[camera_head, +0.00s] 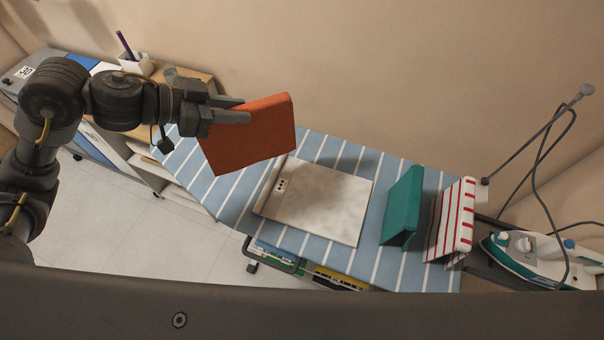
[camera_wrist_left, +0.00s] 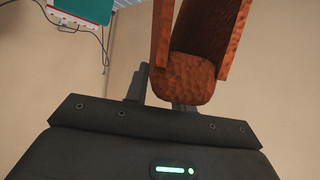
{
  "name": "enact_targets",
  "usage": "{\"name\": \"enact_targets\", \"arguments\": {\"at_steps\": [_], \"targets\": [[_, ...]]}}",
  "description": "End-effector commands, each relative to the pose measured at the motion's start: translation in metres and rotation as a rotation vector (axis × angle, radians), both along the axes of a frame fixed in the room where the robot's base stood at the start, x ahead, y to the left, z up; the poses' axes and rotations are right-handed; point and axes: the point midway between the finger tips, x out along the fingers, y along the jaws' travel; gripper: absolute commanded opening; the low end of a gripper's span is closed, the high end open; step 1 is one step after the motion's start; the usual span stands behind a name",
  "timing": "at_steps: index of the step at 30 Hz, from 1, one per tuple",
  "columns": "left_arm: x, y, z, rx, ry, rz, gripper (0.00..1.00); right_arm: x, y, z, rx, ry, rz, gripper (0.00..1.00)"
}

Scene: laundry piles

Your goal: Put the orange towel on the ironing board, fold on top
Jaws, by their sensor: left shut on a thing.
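The orange towel (camera_head: 255,138) is folded and held up above the left part of the blue-and-white striped ironing board (camera_head: 230,190). My left gripper (camera_head: 246,110) comes in from the left and is shut on the towel's upper left part. In the left wrist view the towel (camera_wrist_left: 195,75) shows a rounded fold close to the gripper fingers (camera_wrist_left: 160,92), with two flat layers running away from it. The towel is tilted and appears clear of the board. My right gripper is in neither view.
A whitish flat panel (camera_head: 318,200) lies mid-board. To its right a green folded cloth (camera_head: 402,205) and a red-striped white cloth (camera_head: 452,218) stand tent-like. An iron (camera_head: 535,258) with a cord rests at the right end. A shelf unit (camera_head: 190,85) stands behind left.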

Motion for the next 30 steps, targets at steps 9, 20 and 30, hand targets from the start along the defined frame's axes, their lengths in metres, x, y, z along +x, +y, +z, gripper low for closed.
{"name": "enact_targets", "arguments": {"at_steps": [9, 20, 30], "targets": [[0.007, 0.013, -0.006, -0.001, 0.006, 0.006, 0.00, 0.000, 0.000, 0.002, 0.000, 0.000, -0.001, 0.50], [0.046, 0.090, -0.049, -0.003, 0.010, 0.008, 0.00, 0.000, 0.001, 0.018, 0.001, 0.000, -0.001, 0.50], [0.062, 0.119, -0.091, -0.001, 0.001, 0.002, 0.00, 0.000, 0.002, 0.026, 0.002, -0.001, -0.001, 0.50]]}}
